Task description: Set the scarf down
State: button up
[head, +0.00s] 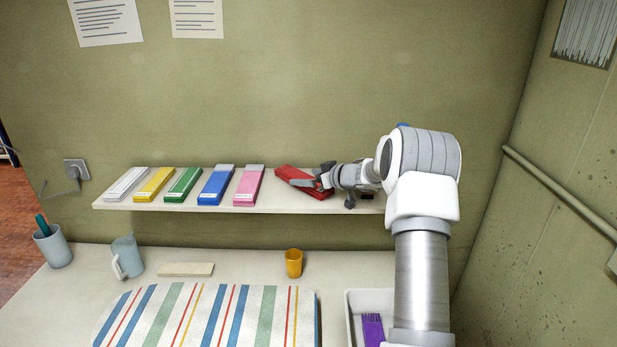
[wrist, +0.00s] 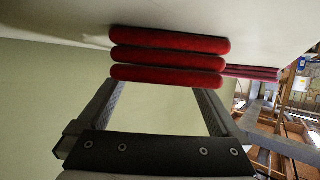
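The red scarf (head: 296,177) is a folded bundle on the right part of the shelf, turned at an angle. In the wrist view its end shows as stacked red folds (wrist: 170,56) close to the pale shelf surface. My gripper (head: 326,185) is at its right end in the head view. In the wrist view the fingers (wrist: 160,95) stand wide apart, with the folds at and beyond their tips. The gripper covers part of the scarf's right end in the head view.
Several coloured strips with white front labels, including a pink one (head: 249,185), lie left of the scarf on the shelf (head: 135,206). Below are a yellow cup (head: 293,263), a mug (head: 127,257), a striped cloth (head: 205,315) and a white tray (head: 352,300) holding a purple item (head: 373,328).

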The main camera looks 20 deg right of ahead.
jog(key=shift+s+f, duration=0.2)
jog(key=shift+f, duration=0.6)
jog(key=shift+r, duration=0.15)
jog(key=v, duration=0.4)
jog(key=r+v, duration=0.1)
jog(key=v, duration=0.3)
jog(key=b+v, duration=0.1)
jog(key=v, duration=0.3)
jog(key=shift+w+r, duration=0.2)
jog(key=shift+r, duration=0.05)
